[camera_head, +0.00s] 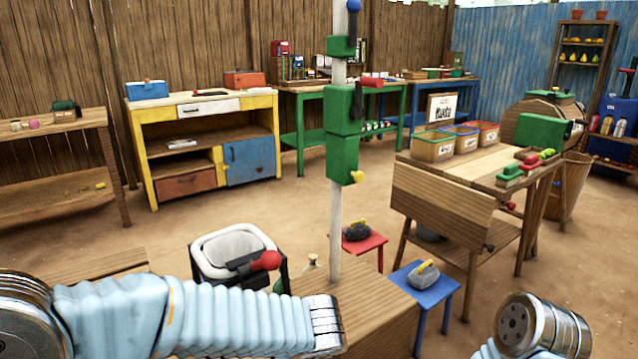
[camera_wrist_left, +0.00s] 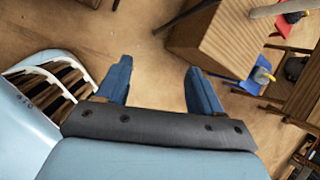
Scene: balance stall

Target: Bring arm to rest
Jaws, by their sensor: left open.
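My left arm comes in from the left along the bottom of the head view, in a pale blue ribbed sleeve. It ends in metal rings in front of the wooden block at the bottom centre; its fingers do not show there. In the left wrist view my left gripper (camera_wrist_left: 160,88) has its two blue fingers wide apart. Nothing is between them but the brown floor. Part of my right arm shows at the lower right of the head view, a metal joint and a bit of pale sleeve. My right gripper is out of view.
A white post (camera_head: 336,215) with green blocks (camera_head: 343,140) rises from the wooden block (camera_head: 372,318). A white basin (camera_head: 230,250) stands left of it. Red (camera_head: 362,242) and blue stools (camera_head: 424,290) and a wooden table (camera_head: 440,198) with bins stand to the right. Open floor lies behind.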

